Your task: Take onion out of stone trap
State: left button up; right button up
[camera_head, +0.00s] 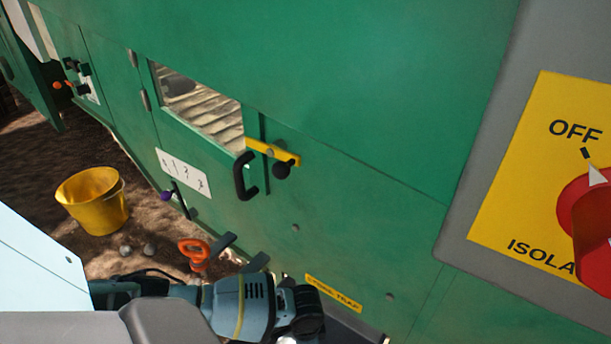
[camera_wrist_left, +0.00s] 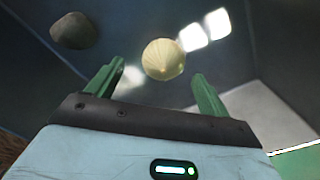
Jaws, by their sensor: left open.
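A pale yellow onion (camera_wrist_left: 164,59) lies inside a dark metal trap (camera_wrist_left: 130,20) in the left wrist view. My left gripper (camera_wrist_left: 157,71) has its two green fingers spread apart. The onion shows between and just beyond the fingertips; I cannot tell the exact gap. A brown-grey stone (camera_wrist_left: 75,31) lies to the left of the onion. In the head view my left arm reaches along the bottom towards the opening below the yellow stone trap label (camera_head: 334,293). The fingers, onion and trap inside are hidden there. My right gripper is not in view.
A green machine wall (camera_head: 340,230) fills the head view, with a black handle (camera_head: 244,177) and yellow latch (camera_head: 272,151). A yellow bucket (camera_head: 92,205) stands on the ground at left, with small stones nearby.

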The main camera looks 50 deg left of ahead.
pick_arm(q)
jog(key=f+b, duration=0.2)
jog(key=f, duration=0.2)
jog(key=shift+w+a+b, duration=0.1)
jog(key=shift+a+b, duration=0.15)
jog(key=shift+b, duration=0.15)
jog(key=shift+f+b, duration=0.35)
jog(key=shift+f, duration=0.25)
jog(key=shift+r, duration=0.1)
jog(key=shift+c, duration=0.8)
jog(key=c, duration=0.9)
